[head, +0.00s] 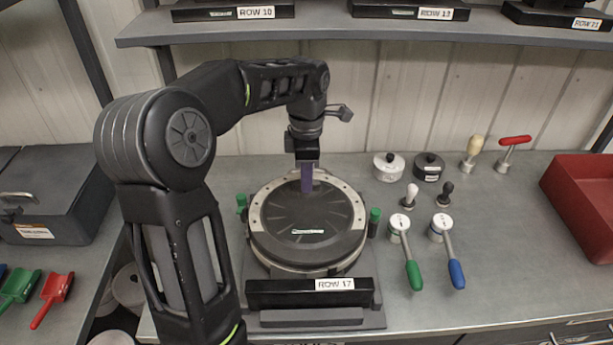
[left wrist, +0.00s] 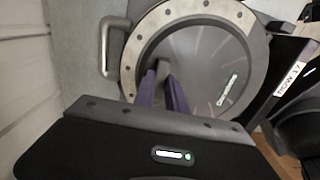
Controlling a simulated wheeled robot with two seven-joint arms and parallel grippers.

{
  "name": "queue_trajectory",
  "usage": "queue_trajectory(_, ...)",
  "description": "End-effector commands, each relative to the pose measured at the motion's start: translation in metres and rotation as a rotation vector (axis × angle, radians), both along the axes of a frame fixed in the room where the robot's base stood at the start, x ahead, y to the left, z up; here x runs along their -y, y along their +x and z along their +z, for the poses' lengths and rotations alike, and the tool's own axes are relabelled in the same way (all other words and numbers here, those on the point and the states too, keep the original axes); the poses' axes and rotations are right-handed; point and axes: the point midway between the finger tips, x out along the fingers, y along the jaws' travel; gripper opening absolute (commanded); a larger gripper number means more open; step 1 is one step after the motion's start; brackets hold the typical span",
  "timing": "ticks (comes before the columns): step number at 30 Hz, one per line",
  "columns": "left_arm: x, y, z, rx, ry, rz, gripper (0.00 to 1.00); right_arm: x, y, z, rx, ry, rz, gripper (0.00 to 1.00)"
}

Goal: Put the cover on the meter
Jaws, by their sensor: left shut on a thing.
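The meter (head: 259,258) is a round housing on a stand labelled ROW 17 in the middle of the bench. The cover (head: 290,225), a dark ribbed disc with a pale bolt-holed rim and a small label, lies over it. I cannot tell whether it is fully seated. It also shows in the left wrist view (left wrist: 205,65). My left gripper (head: 306,190) points down at the far part of the cover, its purple fingers shut on it; the fingers also show in the left wrist view (left wrist: 162,88). My right gripper is out of view.
Green knobs stand left (head: 242,204) and right (head: 374,222) of the meter. Green-handled (head: 412,272) and blue-handled (head: 456,272) tools, weights and small knobbed tools lie to the right. A red bin (head: 580,195) is at far right. A shelf (head: 330,30) overhangs the back.

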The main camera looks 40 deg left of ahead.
Motion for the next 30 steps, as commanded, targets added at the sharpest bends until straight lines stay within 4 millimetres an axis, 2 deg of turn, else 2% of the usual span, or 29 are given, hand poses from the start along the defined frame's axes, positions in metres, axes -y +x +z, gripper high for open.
queue_trajectory(28, -0.0001, 0.0, -0.0016, 0.001, -0.001, 0.0, 0.0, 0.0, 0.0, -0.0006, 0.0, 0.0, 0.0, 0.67)
queue_trajectory(29, -0.0001, 0.0001, -0.0016, 0.001, 0.0, 0.0, 0.17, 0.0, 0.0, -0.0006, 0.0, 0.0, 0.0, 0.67)
queue_trajectory(30, -0.0001, 0.0001, -0.0015, 0.001, 0.0, 0.0, 0.2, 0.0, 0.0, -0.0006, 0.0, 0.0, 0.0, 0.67)
